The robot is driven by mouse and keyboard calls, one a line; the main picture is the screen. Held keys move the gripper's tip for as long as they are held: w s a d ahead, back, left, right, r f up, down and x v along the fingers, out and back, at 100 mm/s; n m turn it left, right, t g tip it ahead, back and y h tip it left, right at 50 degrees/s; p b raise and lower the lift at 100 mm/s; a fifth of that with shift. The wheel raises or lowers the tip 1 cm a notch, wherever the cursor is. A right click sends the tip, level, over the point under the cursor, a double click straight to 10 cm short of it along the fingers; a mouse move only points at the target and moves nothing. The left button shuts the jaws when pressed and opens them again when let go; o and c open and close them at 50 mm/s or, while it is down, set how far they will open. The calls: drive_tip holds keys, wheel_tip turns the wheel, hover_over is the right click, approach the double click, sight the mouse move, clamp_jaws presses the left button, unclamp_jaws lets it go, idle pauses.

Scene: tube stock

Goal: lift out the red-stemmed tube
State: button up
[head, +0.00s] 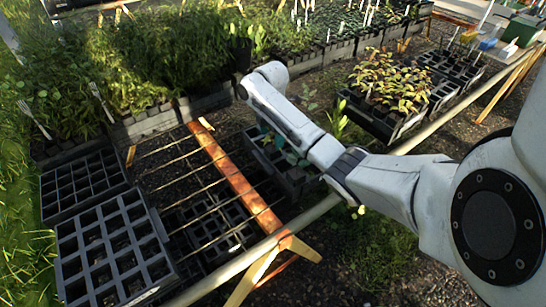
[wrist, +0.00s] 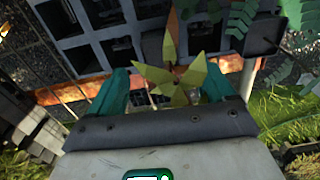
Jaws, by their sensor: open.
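My gripper (wrist: 163,82) shows in the wrist view as two teal fingers, apart. A seedling (wrist: 172,82) with pointed yellow-green leaves appears between them in the picture. I cannot tell whether it is between the fingers or beyond them, and no contact is clear. Its stem is mostly hidden by its leaves, so I cannot make out a red stem or its tube. A black tray with square cells (wrist: 120,45) lies behind it. In the head view, my arm crosses from the right, and the gripper cannot be made out clearly.
Empty black cell trays (head: 122,192) stand at the left of the head view. An orange-lit wooden beam (head: 235,178) and thin rods span the bench. Dense green seedlings (head: 140,55) fill the back left, and yellowish seedlings (head: 385,82) stand right of my arm.

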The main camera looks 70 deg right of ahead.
sight(273, 146)
drive_tip(key=shift+s+f+p, duration=0.2)
drive_tip(key=shift+f+p, duration=0.2)
drive_tip(key=shift+f, duration=2.5)
drive_tip(key=shift+c, duration=0.4)
drive_tip(key=c, duration=1.4)
drive_tip(key=shift+r, duration=0.15)
